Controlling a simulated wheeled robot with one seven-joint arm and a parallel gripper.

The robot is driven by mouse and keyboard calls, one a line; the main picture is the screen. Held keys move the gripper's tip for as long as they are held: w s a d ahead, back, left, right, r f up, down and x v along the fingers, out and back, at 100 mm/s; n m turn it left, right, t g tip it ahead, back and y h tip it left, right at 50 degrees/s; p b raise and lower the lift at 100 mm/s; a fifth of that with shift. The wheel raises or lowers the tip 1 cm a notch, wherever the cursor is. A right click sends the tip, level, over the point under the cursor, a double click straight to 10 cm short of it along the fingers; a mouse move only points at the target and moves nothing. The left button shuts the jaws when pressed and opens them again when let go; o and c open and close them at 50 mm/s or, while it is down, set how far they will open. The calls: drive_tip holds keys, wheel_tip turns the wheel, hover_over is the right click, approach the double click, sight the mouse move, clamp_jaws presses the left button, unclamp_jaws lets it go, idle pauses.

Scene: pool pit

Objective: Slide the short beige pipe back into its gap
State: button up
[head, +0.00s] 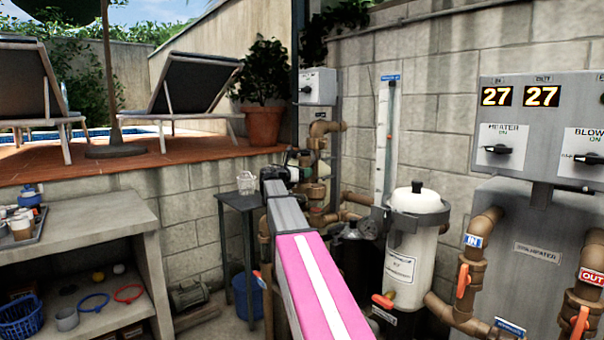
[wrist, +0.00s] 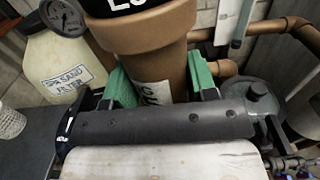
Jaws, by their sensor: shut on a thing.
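In the wrist view, my gripper (wrist: 160,82) has green-padded fingers on both sides of a tan-brown pipe piece (wrist: 150,45). It is shut on this short beige pipe, which has a white label low down and a black lettered part at its top. The pipe's lower end is hidden behind the dark gripper body. In the head view, my gripper is at the far end of my pink and grey arm, beside brown wall pipework (head: 325,127). The arm hides much of that area, and I cannot make out the gap or the pipe's seating.
A cream sand filter tank (wrist: 70,70) with a gauge (wrist: 62,17) stands at left in the wrist view. In the head view, a small dark table (head: 238,202) holds a clear cup (head: 246,182). A white canister (head: 415,255) and grey heater (head: 535,235) stand right.

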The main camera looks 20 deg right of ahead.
drive_tip(key=shift+x, duration=3.4)
idle(1.5)
drive_tip(key=shift+w+d+f, duration=0.1)
drive_tip(key=shift+w+d, duration=0.1)
drive_tip(key=shift+d, duration=0.25)
drive_tip(key=shift+c, duration=1.1)
drive_tip(key=shift+c, duration=1)
drive_tip(key=shift+d+f, duration=0.1)
drive_tip(key=shift+d, duration=0.05)
drive_tip(key=shift+s+f, duration=0.1)
drive_tip(key=shift+f, duration=0.05)
drive_tip(key=o, duration=1.4)
drive_tip(key=shift+c, duration=0.2)
drive_tip(key=shift+o, duration=0.4)
